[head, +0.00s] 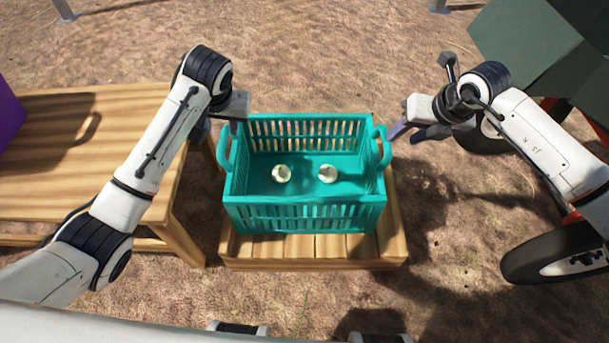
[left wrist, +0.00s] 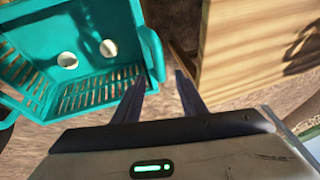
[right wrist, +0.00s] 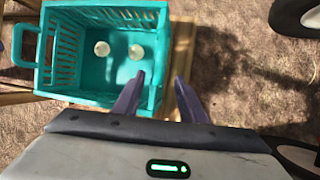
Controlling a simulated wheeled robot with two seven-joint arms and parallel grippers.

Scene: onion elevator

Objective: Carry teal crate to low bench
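The teal crate (head: 305,218) stands upright on the low slatted wooden bench (head: 315,262), with two pale onions (head: 282,173) (head: 327,173) on its floor. It has a loop handle on its left end (head: 224,148) and right end (head: 382,146). My left gripper (head: 212,133) is beside the left handle; in the left wrist view its fingers (left wrist: 160,90) are spread with nothing between them. My right gripper (head: 402,130) is just right of the right handle; in the right wrist view its fingers (right wrist: 157,92) are spread and empty. Whether either gripper touches the crate is unclear.
A taller wooden table (head: 90,150) stands left of the bench, with a purple object (head: 8,115) at its edge. A vehicle with dark wheels (head: 555,252) and a green box-like body (head: 530,45) is at the right. Bare dirt lies in front and behind.

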